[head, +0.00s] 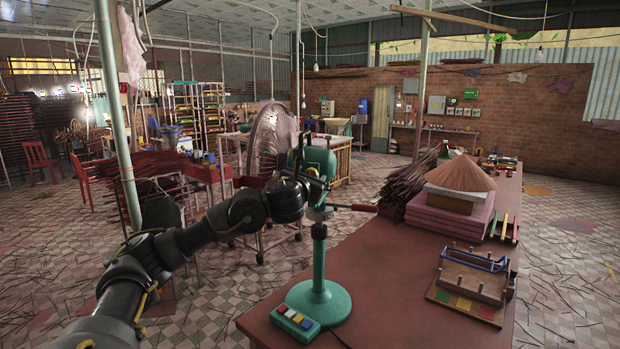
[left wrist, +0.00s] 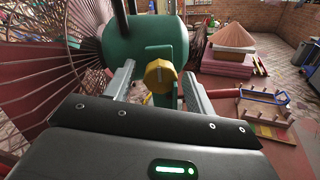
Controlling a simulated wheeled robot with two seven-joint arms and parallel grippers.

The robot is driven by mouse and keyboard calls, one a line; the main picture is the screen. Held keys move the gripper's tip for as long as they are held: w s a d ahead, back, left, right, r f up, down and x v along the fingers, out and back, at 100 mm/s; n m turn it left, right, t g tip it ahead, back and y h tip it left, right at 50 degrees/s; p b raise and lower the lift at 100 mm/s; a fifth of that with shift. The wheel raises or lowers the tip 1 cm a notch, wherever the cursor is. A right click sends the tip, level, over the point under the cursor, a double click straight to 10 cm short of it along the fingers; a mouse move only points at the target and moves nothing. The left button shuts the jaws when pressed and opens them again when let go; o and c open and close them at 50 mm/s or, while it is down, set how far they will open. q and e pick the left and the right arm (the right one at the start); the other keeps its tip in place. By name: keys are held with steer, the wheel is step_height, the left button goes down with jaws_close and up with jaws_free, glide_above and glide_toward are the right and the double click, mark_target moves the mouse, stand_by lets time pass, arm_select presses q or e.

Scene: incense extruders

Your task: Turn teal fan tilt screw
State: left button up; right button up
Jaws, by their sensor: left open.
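The teal desk fan stands on the red table; its round base (head: 335,303) and pole (head: 319,255) are upright, with the motor housing (head: 322,160) above and the wire cage (head: 272,140) facing left. In the left wrist view a yellow knob (left wrist: 160,77), apparently the tilt screw, sits on a teal bracket below the housing (left wrist: 140,45). My left gripper (head: 313,180) is at the fan's neck, open, with one finger on each side of the knob. Gaps seem to show beside the knob; contact cannot be told. The knob is not clear in the head view.
The red table (head: 400,275) holds a conical hat (head: 461,174) on pink stacks, a bundle of dark sticks (head: 408,188) and a small wooden rack (head: 474,279). A red rod (head: 362,208) projects right of the pole. Buttons (head: 294,318) sit on the base's front.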

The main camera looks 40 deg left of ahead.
arm_select(q)
steer(key=shift+c, duration=0.3)
arm_select(e)
steer(key=shift+a, duration=0.15)
arm_select(q)
steer(key=shift+c, duration=1.3)
steer(key=c, duration=0.7)
steer(key=shift+o, duration=0.2)
arm_select(e)
steer(key=shift+a, duration=0.15)
